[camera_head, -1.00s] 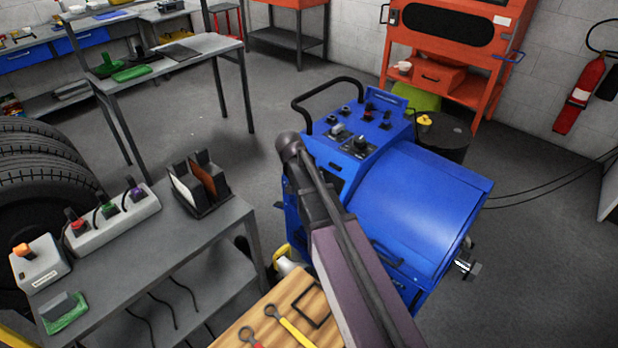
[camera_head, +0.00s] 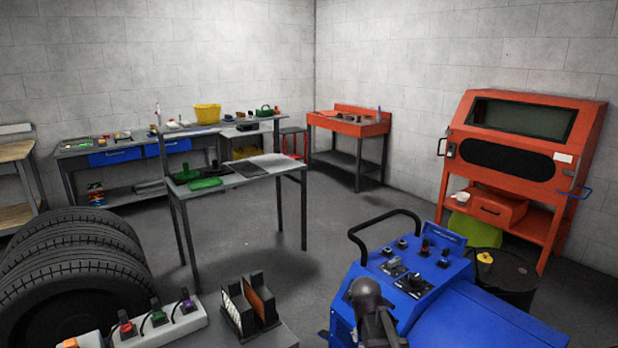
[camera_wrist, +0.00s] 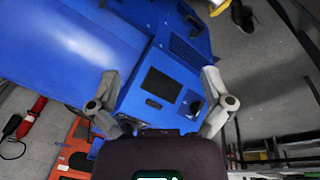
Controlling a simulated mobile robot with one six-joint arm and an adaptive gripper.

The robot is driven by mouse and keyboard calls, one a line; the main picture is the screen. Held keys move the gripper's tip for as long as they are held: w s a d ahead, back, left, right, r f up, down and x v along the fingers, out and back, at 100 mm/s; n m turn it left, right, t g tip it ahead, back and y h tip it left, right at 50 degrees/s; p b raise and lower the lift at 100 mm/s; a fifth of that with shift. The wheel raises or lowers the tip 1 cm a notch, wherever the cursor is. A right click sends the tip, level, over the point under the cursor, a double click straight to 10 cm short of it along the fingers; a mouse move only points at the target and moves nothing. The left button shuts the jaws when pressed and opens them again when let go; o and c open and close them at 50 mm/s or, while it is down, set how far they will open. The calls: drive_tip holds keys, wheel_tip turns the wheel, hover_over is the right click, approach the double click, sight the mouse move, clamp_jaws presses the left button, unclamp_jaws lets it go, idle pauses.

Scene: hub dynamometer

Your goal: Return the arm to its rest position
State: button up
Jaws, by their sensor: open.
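My gripper (camera_wrist: 160,82) shows in the wrist view with its two grey fingers spread wide and nothing between them. Behind the fingers is the blue machine (camera_wrist: 85,50), with a dark screen and a knob on its panel. In the head view, a dark part of my arm (camera_head: 372,312) shows at the bottom, in front of the blue machine (camera_head: 480,320). The gripper itself is not in the head view, and the rest of the arm is below the frame. I cannot tell from these frames how far the gripper is from the machine.
A grey table (camera_head: 262,165) with green items stands at middle left. Tyres (camera_head: 75,275) and a white switch strip (camera_head: 160,325) are at lower left. An orange cabinet (camera_head: 525,150) and a dark drum (camera_head: 508,275) stand at right.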

drive_tip(key=s+r+n+y+p, duration=0.2)
drive_tip(key=s, duration=0.7)
drive_tip(key=shift+s+r+n+g, duration=0.25)
drive_tip(key=shift+n+g, duration=0.15)
